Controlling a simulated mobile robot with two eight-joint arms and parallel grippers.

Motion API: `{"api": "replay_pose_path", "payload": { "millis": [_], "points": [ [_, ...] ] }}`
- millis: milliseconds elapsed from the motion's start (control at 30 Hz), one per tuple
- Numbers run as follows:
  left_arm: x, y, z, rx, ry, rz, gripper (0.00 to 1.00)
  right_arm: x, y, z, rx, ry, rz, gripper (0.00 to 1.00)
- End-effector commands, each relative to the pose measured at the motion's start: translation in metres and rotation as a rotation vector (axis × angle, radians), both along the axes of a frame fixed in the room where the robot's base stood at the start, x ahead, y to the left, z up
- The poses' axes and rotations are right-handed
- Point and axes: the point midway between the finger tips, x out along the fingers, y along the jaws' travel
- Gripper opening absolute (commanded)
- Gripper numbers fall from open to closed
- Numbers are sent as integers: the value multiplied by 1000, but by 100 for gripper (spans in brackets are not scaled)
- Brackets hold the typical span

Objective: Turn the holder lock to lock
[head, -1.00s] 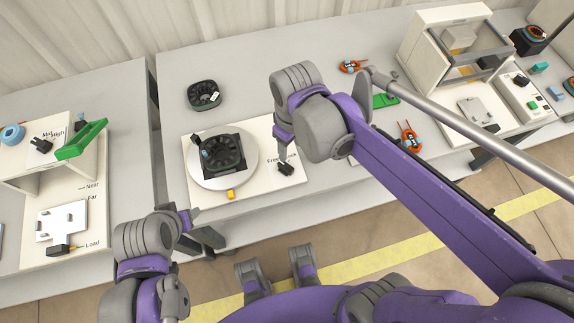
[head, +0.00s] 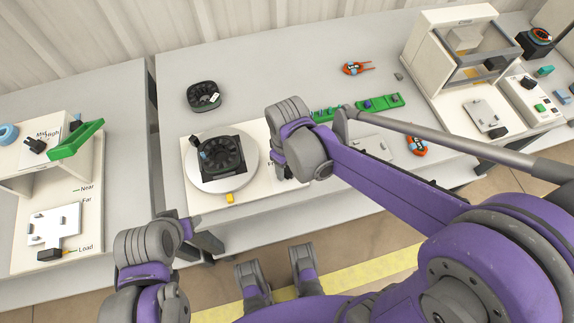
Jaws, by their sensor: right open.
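The round holder (head: 228,180) is a light disc on a white base plate, with a black slotted part (head: 222,158) on it. The holder lock was a small black knob at the plate's right side; it is now hidden behind my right gripper and wrist. Only a scrap of its printed label (head: 270,162) shows. My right gripper (head: 281,170) is over that spot, pointing down and open; whether it touches the knob cannot be seen. My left gripper (head: 192,228) is low, in front of the table's edge, away from the holder; its jaws are unclear.
A second black slotted part (head: 203,96) lies behind the holder. A green strip (head: 385,102) and orange-handled tools (head: 416,146) lie to the right, past my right arm. A white machine (head: 452,50) stands far right.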

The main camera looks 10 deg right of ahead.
Motion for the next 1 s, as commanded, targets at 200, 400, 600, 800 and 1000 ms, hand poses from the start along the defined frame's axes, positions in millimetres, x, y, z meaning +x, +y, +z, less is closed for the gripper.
{"api": "replay_pose_path", "payload": {
  "millis": [200,400,600,800,1000],
  "points": [
    [0,0,0,0,0,0,55,0,0,0,0,0,0,55],
    [0,0,0,0,0,0,55,0,0,0,0,0,-1,24],
    [0,0,0,0,0,0,55,0,0,0,0,0,-1,0],
    [0,0,0,0,0,0,55,0,0,0,0,0,-2,0],
    [0,0,1,0,0,0,55,0,0,0,0,0,-36,0]
  ]
}}
